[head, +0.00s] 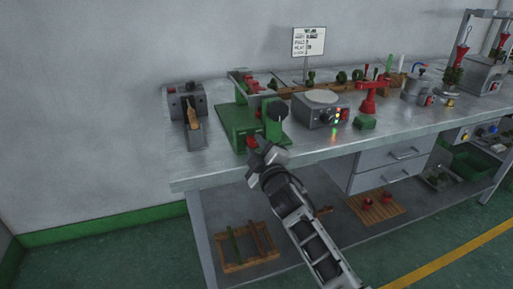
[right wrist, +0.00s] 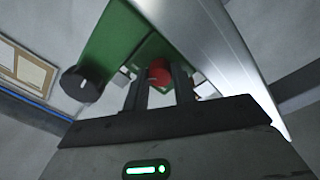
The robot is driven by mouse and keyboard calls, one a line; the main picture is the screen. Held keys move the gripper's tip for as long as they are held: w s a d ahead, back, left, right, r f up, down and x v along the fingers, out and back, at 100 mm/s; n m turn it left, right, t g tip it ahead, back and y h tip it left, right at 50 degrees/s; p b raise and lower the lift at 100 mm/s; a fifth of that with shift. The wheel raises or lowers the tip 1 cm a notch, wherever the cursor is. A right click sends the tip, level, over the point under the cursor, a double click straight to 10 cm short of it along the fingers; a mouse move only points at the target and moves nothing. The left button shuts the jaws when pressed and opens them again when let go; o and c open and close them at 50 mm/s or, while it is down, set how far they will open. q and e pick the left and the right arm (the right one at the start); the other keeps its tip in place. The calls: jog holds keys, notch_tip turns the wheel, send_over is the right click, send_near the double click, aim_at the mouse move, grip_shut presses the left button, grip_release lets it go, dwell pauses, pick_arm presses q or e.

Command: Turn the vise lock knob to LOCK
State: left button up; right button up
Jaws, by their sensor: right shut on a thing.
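The green vise-like machine (head: 236,124) stands near the front edge of the bench, left of centre in the head view. It also shows in the right wrist view (right wrist: 112,45). My right gripper (head: 257,146) is at its front side. In the right wrist view a red knob (right wrist: 159,73) sits between the fingertips, and the gripper is shut on it. A black round knob (right wrist: 83,85) with a white mark stands apart to the left of the fingers; no lock lettering is readable. My left gripper is not in view.
A grey block fixture (head: 187,108) stands left of the green machine. A grey control box (head: 320,112) with a round plate stands to its right, with a red stand (head: 370,98) beyond. The metal bench edge (head: 225,180) runs just below the gripper.

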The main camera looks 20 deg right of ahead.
dwell(0.5)
jog(key=o, duration=1)
